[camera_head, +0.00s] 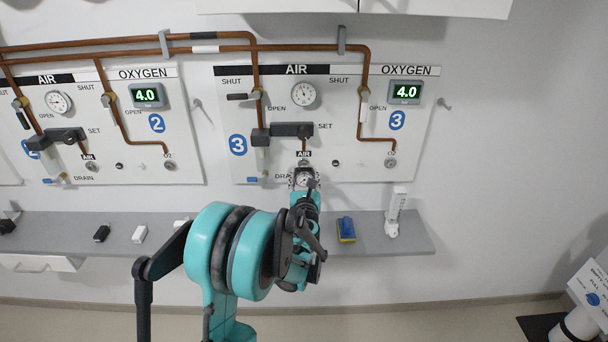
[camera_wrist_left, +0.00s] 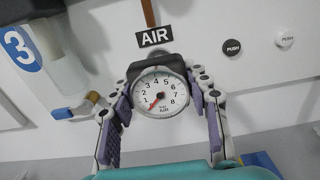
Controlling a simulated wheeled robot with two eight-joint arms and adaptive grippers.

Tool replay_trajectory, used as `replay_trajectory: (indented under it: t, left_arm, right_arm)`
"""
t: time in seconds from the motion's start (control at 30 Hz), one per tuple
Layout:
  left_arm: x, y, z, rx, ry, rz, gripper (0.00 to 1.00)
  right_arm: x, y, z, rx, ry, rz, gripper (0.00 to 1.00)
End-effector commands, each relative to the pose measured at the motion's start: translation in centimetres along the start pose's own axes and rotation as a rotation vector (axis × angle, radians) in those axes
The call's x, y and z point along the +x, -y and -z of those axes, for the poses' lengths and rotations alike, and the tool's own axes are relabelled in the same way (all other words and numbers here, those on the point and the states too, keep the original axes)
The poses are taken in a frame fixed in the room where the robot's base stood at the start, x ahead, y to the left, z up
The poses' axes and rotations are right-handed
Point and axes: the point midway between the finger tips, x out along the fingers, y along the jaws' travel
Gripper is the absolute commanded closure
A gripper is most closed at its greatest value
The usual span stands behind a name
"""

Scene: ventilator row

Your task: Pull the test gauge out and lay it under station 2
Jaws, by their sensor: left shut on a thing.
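In the head view the gauge (camera_head: 304,179) shows small above my left gripper. My left gripper (camera_wrist_left: 160,108) is shut on it, with purple-padded fingers at both sides of the dial. The needle points to the low left. My right gripper is not in view.
A blue and yellow item (camera_head: 346,229) and a white flowmeter (camera_head: 395,212) stand on the shelf at the right. Bare shelf shows between these things.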

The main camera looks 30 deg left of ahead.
Motion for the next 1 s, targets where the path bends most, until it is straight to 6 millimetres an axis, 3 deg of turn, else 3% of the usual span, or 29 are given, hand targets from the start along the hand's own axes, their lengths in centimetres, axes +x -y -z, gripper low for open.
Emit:
replay_trajectory:
  t: [1.0]
  left_arm:
    - [-1.4, 0.0, 0.0, 0.000, 0.000, 0.000, 0.99]
  right_arm:
    - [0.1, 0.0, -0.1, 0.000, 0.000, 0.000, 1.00]
